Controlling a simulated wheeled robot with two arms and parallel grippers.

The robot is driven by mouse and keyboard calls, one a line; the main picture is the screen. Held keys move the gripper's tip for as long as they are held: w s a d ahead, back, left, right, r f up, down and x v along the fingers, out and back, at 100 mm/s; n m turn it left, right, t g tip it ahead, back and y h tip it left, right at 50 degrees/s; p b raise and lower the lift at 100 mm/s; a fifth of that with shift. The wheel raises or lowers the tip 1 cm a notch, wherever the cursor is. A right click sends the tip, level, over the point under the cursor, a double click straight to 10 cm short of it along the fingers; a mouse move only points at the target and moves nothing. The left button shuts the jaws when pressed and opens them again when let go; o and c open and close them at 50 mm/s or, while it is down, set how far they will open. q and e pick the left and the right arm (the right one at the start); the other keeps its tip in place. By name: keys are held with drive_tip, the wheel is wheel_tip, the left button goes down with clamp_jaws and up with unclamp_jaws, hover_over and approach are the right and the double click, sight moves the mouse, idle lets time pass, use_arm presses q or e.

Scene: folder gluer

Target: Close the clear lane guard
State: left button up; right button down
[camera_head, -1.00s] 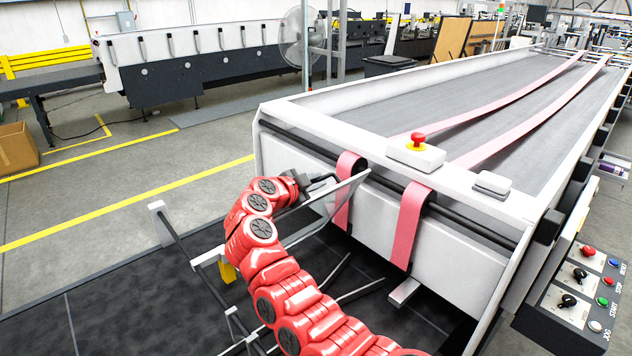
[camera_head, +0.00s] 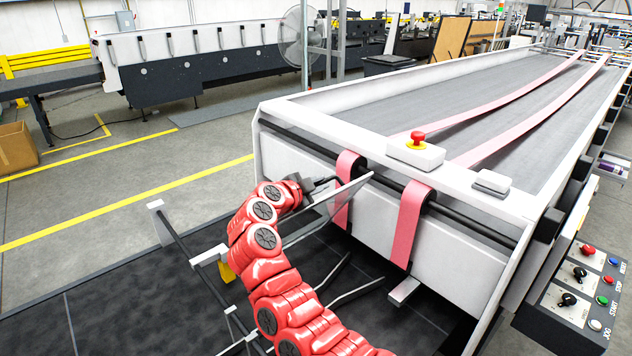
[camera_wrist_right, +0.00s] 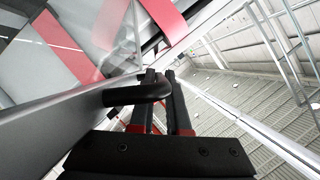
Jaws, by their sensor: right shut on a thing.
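The clear lane guard (camera_head: 326,207) is a tilted transparent panel at the near end of the folder gluer, in front of the left pink belt. In the right wrist view, its clear sheet (camera_wrist_right: 122,48) and a grey edge bar lie at the left. My right gripper (camera_head: 318,182) is at the guard's upper left side. In the right wrist view, my right gripper (camera_wrist_right: 162,78) is shut on the guard's black handle (camera_wrist_right: 135,95), which lies across its fingers. My red right arm hides part of the guard's lower left. My left gripper is not in view.
The white machine frame (camera_head: 310,121) and a black roller bar stand just behind the guard. A red stop button (camera_head: 418,138) sits on the frame, and a control panel (camera_head: 575,290) is at the right. Metal rails (camera_head: 185,245) stand left of my arm over dark matting.

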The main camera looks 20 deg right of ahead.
drive_tip(key=s+d+f+m, duration=0.1)
drive_tip(key=s+d+f, duration=0.1)
drive_tip(key=s+f, duration=0.5)
drive_tip(key=s+d+f+m+t, duration=0.1)
drive_tip(key=s+d+f, duration=0.2)
drive_tip(key=s+f, duration=0.5)
drive_tip(key=shift+s+d+m+t+p, duration=0.2)
drive_tip(key=shift+d+m+t+p, duration=0.1)
drive_tip(key=shift+m, duration=0.1)
drive_tip(key=c, duration=0.9)
unclamp_jaws()
drive_tip(key=b+v, duration=0.4)
drive_tip(key=v, duration=1.3)
drive_tip(key=shift+s+a+f, duration=0.1)
drive_tip(key=shift+s+a, duration=0.05)
drive_tip(key=shift+a, duration=0.05)
